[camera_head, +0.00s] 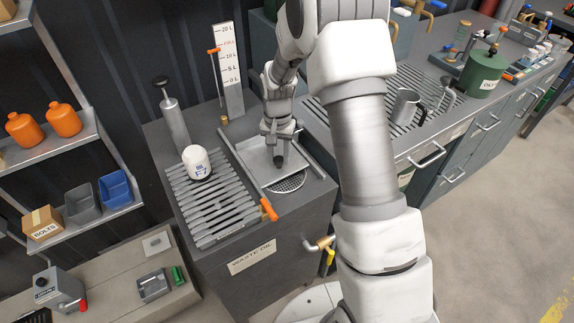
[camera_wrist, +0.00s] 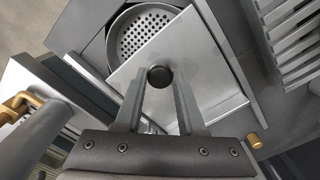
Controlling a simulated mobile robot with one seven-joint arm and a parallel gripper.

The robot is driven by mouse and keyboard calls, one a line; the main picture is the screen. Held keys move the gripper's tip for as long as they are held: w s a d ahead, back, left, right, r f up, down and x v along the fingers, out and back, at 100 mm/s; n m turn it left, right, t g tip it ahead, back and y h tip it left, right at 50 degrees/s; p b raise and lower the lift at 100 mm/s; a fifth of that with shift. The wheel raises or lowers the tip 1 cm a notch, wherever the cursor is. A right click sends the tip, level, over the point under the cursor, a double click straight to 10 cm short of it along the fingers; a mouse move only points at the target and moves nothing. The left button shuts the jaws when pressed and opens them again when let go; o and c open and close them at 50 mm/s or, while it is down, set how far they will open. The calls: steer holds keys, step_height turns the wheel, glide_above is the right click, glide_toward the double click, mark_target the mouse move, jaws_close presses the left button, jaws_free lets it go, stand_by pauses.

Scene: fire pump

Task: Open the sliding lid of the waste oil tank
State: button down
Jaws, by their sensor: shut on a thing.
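The waste oil tank (camera_head: 285,228) is a dark grey cabinet labelled WASTE OIL. Its sliding lid (camera_head: 256,160) is a light metal plate on top, also in the wrist view (camera_wrist: 205,60). A round perforated strainer (camera_head: 290,183) shows partly uncovered beside the lid, also in the wrist view (camera_wrist: 145,35); the lid covers the rest. My gripper (camera_head: 278,160) points down over the lid. In the wrist view its fingers (camera_wrist: 160,80) are shut on the round black knob (camera_wrist: 159,76) of the lid.
A slatted drain rack (camera_head: 205,200) with a white oil filter (camera_head: 196,162) lies left of the lid. A level gauge (camera_head: 229,70) stands behind. A brass tap (camera_head: 320,243) sticks out at the front right.

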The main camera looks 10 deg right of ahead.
glide_above(263, 146)
steer(key=shift+w, duration=0.1)
stand_by(0.4)
steer(key=c, duration=0.5)
jaws_free()
step_height(263, 146, up, 18)
steer(key=shift+f+p, duration=0.25)
steer(key=shift+p, duration=0.15)
